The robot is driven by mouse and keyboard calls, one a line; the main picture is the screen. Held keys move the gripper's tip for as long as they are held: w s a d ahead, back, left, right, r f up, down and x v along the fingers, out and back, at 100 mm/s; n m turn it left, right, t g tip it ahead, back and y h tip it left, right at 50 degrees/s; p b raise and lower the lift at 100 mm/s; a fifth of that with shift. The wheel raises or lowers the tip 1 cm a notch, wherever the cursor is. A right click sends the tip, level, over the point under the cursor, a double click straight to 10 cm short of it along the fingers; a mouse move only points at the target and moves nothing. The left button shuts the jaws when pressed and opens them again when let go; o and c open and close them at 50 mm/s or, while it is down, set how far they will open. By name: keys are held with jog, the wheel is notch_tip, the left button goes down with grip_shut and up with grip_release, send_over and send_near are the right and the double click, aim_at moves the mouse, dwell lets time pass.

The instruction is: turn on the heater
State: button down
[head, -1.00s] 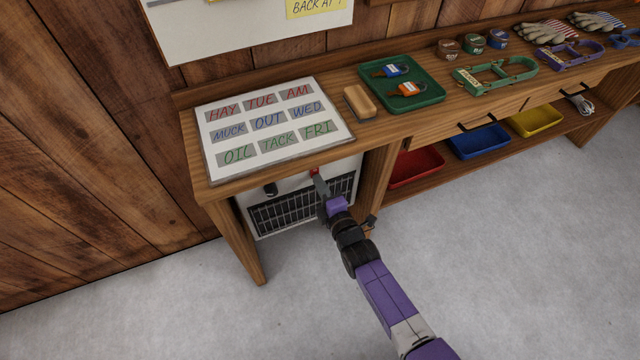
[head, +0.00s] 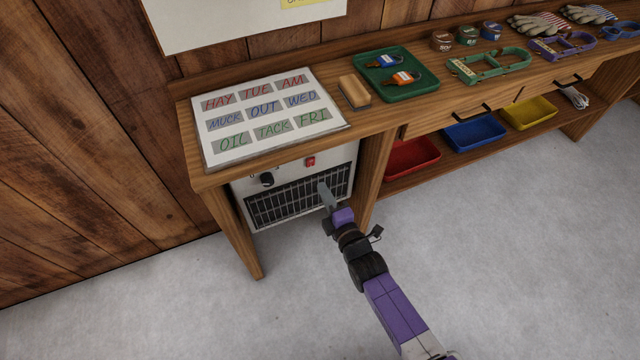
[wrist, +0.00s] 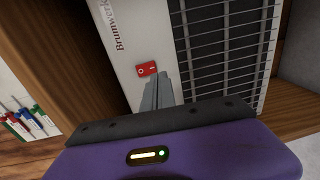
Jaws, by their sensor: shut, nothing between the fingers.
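The heater (head: 343,172) is a white box with a dark grille, standing under the left end of the bench. Its red rocker switch (head: 310,161) is on the upper front, and a black knob (head: 267,180) is to its left. The switch also shows in the wrist view (wrist: 147,68), with white marks on it; I cannot tell which side is pressed in. My gripper (head: 323,187) is shut and empty, in front of the grille, below and slightly right of the switch. In the wrist view the closed fingertips (wrist: 158,80) appear just beside the switch, apparently clear of it.
The bench's wooden top (head: 375,118) overhangs the heater, with a leg (head: 233,232) on its left and a wooden panel (head: 374,172) on its right. Red (head: 411,158), blue (head: 475,135) and yellow (head: 528,113) trays sit on the low shelf. The floor in front is clear.

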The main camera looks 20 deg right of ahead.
jog(key=s, duration=0.7)
jog(key=shift+s+f+p, duration=0.35)
jog(key=shift+f, duration=0.05)
jog(key=s+r+m+g+p, duration=0.2)
jog(key=s+r+m+p, duration=1)
jog(key=s+r, duration=2.1)
notch_tip(320, 180, up, 3)
jog(key=m, duration=0.6)
jog(key=shift+s+a+f, duration=0.15)
jog(key=shift+a, duration=0.2)
